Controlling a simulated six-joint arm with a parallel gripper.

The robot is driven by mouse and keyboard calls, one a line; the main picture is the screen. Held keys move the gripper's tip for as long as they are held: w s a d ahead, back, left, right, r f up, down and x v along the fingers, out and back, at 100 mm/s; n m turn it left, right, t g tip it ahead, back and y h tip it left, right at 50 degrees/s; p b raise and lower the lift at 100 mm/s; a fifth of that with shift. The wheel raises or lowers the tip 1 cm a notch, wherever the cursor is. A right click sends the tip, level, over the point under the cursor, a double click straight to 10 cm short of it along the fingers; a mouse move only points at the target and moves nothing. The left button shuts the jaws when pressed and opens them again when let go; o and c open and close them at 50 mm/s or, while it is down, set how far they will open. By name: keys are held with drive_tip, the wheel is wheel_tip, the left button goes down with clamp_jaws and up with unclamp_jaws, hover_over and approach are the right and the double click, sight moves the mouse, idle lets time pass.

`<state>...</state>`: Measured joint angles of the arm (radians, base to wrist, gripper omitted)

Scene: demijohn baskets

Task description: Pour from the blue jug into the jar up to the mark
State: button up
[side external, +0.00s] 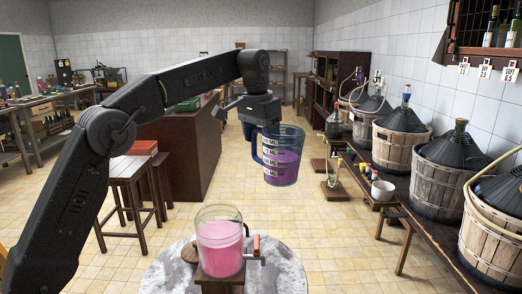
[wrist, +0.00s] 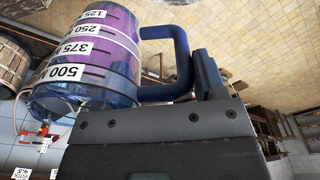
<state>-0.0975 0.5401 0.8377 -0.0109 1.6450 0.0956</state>
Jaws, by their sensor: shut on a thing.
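The blue jug (side external: 284,165) is see-through, with white volume labels and purple liquid in its lower part. It hangs in the air, roughly upright, up and to the right of the jar in the side view. My gripper (side external: 256,132) is shut on its blue handle. In the wrist view the jug (wrist: 95,60) appears inverted, with its handle (wrist: 182,62) at the jaws (wrist: 205,75). The glass jar (side external: 220,243) stands below, apart from the jug, with pink liquid filling much of it. I cannot make out the mark clearly.
The jar stands on a wooden stand (side external: 221,285) on a round mottled table (side external: 282,274). A small reddish upright piece (side external: 256,246) is beside the jar. Basketed demijohns (side external: 441,180) line a bench at right. A stool (side external: 128,175) and a brown counter (side external: 190,150) are at left.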

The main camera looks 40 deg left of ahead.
drive_tip(key=shift+r, duration=0.75)
drive_tip(key=s+a+n, duration=0.5)
drive_tip(key=s+a, duration=1.2)
drive_tip(key=s, duration=0.1)
wheel_tip(320, 180, down, 8)
drive_tip(key=w+d+g+y, duration=0.1)
drive_tip(key=g+y, duration=0.3)
drive_tip(key=y, duration=0.5)
drive_tip(key=shift+w+d+m+g+y, duration=0.25)
drive_tip(key=shift+d+m+g+y, duration=0.05)
drive_tip(key=shift+d+y, duration=0.1)
